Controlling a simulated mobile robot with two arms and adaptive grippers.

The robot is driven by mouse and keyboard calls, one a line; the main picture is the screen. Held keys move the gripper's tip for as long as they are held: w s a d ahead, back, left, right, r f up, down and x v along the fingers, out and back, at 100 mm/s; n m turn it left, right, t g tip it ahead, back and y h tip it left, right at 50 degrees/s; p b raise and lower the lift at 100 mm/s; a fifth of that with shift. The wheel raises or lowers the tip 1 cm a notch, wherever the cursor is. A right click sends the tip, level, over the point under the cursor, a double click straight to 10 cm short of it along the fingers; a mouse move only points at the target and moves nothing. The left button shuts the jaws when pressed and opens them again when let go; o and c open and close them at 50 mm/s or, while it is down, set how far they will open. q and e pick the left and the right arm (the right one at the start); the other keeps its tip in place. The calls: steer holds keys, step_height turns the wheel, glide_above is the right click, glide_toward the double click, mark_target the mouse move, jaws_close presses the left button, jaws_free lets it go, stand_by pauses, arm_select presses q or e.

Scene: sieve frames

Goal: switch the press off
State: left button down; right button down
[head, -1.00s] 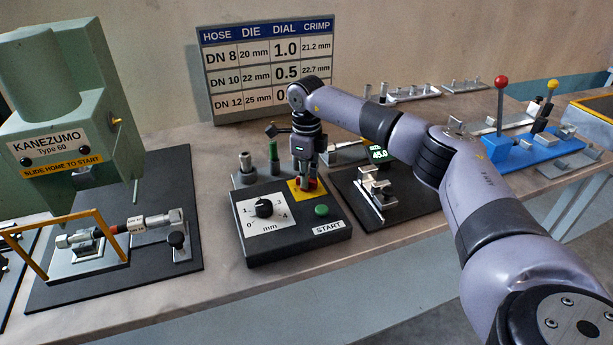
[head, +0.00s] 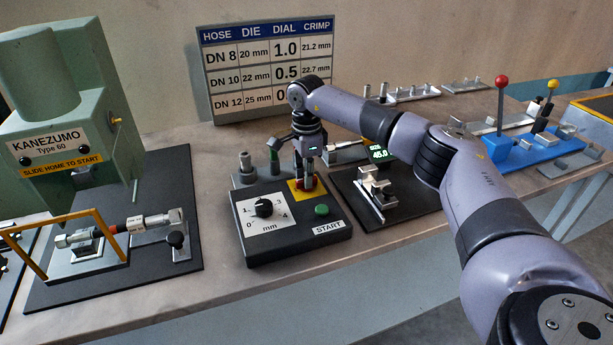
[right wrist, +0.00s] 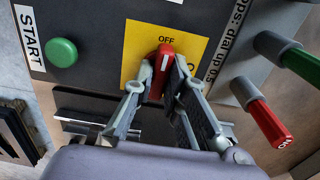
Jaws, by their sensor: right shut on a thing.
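The press (head: 60,112) is the green machine marked KANEZUMO Type 60 at the left of the head view. The dark control box (head: 290,243) stands on the bench right of it. On its yellow plate (head: 299,195) is a red rotary switch (right wrist: 165,56). In the right wrist view, the switch's white line points at the word OFF; another label at the plate's right edge is partly hidden. My right gripper (right wrist: 163,85) is shut on the switch, one finger on each side. It also shows in the head view (head: 306,183). My left gripper is not in view.
The box also bears a black dial (head: 264,207) and a green START button (head: 321,209). Green-tipped (head: 273,158) and red-tipped (right wrist: 268,122) posts stand close by the gripper. A fixture with a lit display (head: 378,153) stands to the right.

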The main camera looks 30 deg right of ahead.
steer(key=shift+r, duration=0.15)
stand_by(0.3)
steer(key=c, duration=1.6)
jaws_free()
step_height(320, 180, up, 12)
